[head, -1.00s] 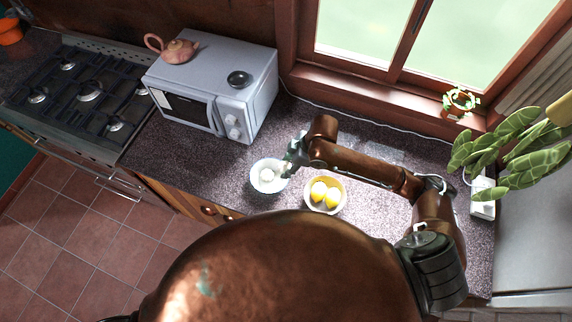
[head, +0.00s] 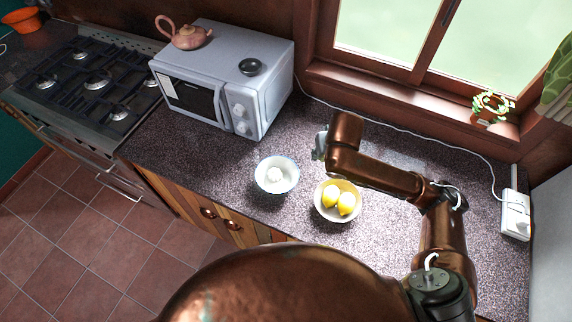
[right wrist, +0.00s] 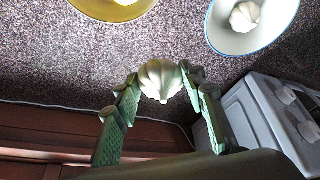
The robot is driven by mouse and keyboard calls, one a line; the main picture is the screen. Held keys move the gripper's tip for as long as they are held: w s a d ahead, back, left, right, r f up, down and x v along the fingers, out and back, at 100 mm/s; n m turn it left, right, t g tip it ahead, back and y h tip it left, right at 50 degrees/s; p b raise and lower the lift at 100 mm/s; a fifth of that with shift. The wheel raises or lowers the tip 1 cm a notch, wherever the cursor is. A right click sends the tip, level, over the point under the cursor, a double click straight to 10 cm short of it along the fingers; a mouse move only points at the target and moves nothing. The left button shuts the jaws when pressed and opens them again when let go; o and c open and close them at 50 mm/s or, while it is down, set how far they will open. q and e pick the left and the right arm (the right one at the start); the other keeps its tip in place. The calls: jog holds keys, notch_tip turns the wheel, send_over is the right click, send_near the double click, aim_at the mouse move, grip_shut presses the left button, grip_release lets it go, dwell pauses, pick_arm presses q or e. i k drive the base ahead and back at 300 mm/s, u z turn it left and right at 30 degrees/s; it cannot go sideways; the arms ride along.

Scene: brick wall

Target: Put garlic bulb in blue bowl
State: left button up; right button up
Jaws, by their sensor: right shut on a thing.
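The blue-rimmed bowl (head: 290,185) stands on the counter with a whitish garlic bulb (head: 272,175) inside it. The right wrist view shows the same bowl (right wrist: 222,42) at the top right, its outside blue, with that bulb (right wrist: 244,16) in it. My right gripper (right wrist: 160,82) is shut on another garlic bulb (right wrist: 161,80), held between its two green fingers. In the head view the right gripper (head: 320,145) is behind and right of the bowl, apart from it, and its held bulb is hidden. My left gripper is not in view.
A yellowish bowl (head: 326,212) with two lemons (head: 338,200) stands right of the blue-rimmed bowl. A microwave (head: 215,85) with a teapot (head: 185,36) and a small dark dish (head: 250,66) on top is behind left. A window and cable line the back. Counter around the bowls is clear.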

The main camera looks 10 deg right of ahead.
aim_at(287, 184)
jog(key=z, duration=0.05)
jog(key=k, duration=1.15)
jog(key=u, duration=0.9)
jog(key=i, duration=1.65)
jog(key=z, duration=0.95)
